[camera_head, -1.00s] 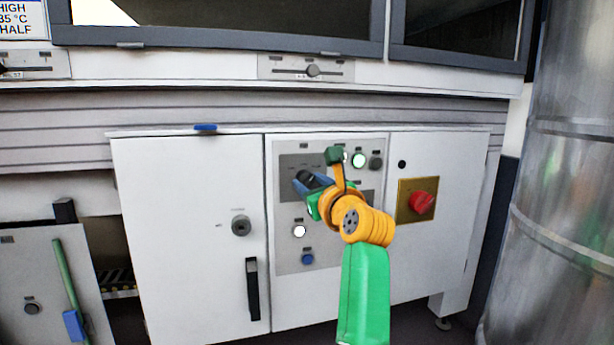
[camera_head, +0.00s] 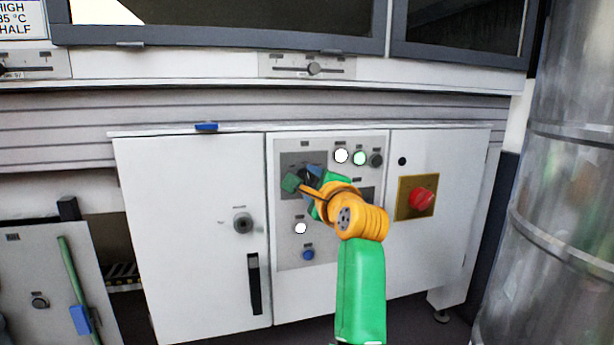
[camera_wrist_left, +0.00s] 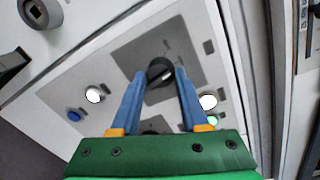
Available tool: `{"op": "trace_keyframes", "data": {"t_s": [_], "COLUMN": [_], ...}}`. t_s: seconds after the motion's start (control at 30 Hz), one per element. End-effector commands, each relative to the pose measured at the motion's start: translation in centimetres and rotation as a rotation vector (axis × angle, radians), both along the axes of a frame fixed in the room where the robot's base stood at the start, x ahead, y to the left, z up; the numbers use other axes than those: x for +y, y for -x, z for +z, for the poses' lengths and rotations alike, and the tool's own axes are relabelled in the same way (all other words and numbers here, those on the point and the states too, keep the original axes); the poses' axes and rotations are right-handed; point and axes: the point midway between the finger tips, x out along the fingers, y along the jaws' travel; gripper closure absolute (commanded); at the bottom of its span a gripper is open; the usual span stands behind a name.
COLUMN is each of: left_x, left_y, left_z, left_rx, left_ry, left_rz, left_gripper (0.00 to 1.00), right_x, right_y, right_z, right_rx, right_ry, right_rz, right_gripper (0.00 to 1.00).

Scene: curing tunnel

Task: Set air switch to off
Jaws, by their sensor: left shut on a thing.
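A dark round knob (camera_wrist_left: 160,72) with a light mark sits on a dark grey plate (camera_wrist_left: 130,58) of the control panel. The blue fingers of my left gripper (camera_wrist_left: 161,80) are shut on this knob, one finger on each side. In the head view my left gripper (camera_head: 313,174) is at the upper left of the panel (camera_head: 287,256) and mostly hides the knob. The labels are too small to read, so I cannot tell from print that this knob is the air switch. A second dark knob (camera_wrist_left: 150,132) is partly hidden behind the gripper. My right gripper is not in view.
A white lamp (camera_head: 341,155), a green lamp (camera_head: 359,158) and a dark knob (camera_head: 376,160) line the panel's top. A white button (camera_head: 300,228) and blue button (camera_head: 308,254) are below. A red switch (camera_head: 422,199) is at right. A steel cylinder (camera_head: 560,200) stands far right.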

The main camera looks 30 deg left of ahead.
Motion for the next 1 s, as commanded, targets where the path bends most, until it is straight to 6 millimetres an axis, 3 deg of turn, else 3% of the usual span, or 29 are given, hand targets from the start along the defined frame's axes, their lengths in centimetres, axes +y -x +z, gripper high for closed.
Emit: {"op": "trace_keyframes", "data": {"t_s": [0.5,1.0], "left_x": [0.19,0.23], "left_y": [0.16,0.2], "left_z": [0.09,0.22], "left_rx": [-0.347,-0.515], "left_ry": [0.292,0.43], "left_rz": [0.003,0.002], "left_gripper": [1.0,1.0], "right_x": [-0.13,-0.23], "right_y": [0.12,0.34], "right_z": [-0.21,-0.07], "right_rx": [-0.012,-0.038], "right_ry": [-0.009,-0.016], "right_rz": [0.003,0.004], "right_gripper": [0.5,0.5]}}
